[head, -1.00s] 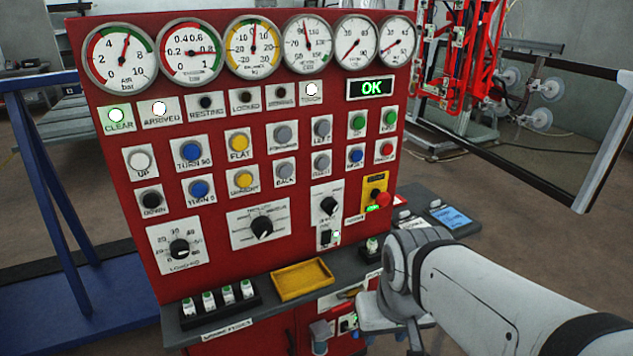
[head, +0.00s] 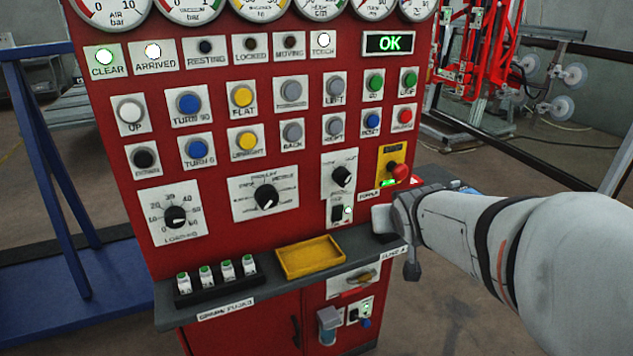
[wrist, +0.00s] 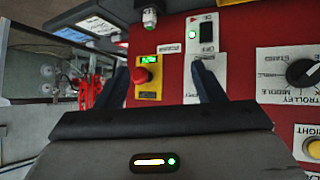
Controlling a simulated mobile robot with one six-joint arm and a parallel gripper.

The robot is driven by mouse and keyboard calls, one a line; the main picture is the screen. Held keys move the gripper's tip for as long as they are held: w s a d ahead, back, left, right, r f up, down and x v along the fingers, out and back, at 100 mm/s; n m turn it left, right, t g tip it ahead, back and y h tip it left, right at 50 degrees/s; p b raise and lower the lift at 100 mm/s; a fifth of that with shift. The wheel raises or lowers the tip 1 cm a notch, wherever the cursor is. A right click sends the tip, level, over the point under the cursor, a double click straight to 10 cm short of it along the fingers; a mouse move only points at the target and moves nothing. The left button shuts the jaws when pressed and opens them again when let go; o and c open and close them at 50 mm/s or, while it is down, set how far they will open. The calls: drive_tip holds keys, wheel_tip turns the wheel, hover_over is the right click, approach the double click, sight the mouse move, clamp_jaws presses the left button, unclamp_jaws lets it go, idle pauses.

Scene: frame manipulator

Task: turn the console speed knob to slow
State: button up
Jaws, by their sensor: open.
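The console (head: 240,130) is a red upright panel with gauges, lamps, buttons and knobs. A small black knob (head: 343,176) sits on a white plate at right, above a rocker switch (head: 347,212); it looks like the speed knob, though its lettering is too small to read. A larger trolley knob (head: 266,197) is to its left and also shows in the wrist view (wrist: 302,72). My gripper (wrist: 162,72) is open and empty, facing the panel. Its right-hand finger covers part of the small knob's plate, and the knob is hidden there. In the head view my wrist is right of the switch.
A red mushroom button (head: 401,173) on a yellow plate lies close by, between my fingers in the wrist view (wrist: 141,75). A ledge below the panel carries a yellow tray (head: 310,258) and several green-topped fuses (head: 217,272). A loading knob (head: 175,217) is at left.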

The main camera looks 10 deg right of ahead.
drive_tip(key=w+f+n+t+y+b, duration=0.1)
drive_tip(key=w+f+t+y+b, duration=0.15)
drive_tip(key=w+t+b, duration=0.35)
drive_tip(key=n+y+b, duration=0.3)
drive_tip(key=y+b, duration=0.2)
approach(346, 182)
drive_tip(key=w, duration=0.2)
drive_tip(key=shift+t, duration=0.4)
drive_tip(key=x, duration=0.7)
drive_tip(key=shift+w+a+f+b, duration=0.2)
drive_tip(key=shift+a+f+b, duration=0.1)
drive_tip(key=shift+a, duration=0.1)
drive_tip(key=shift+c, duration=0.2)
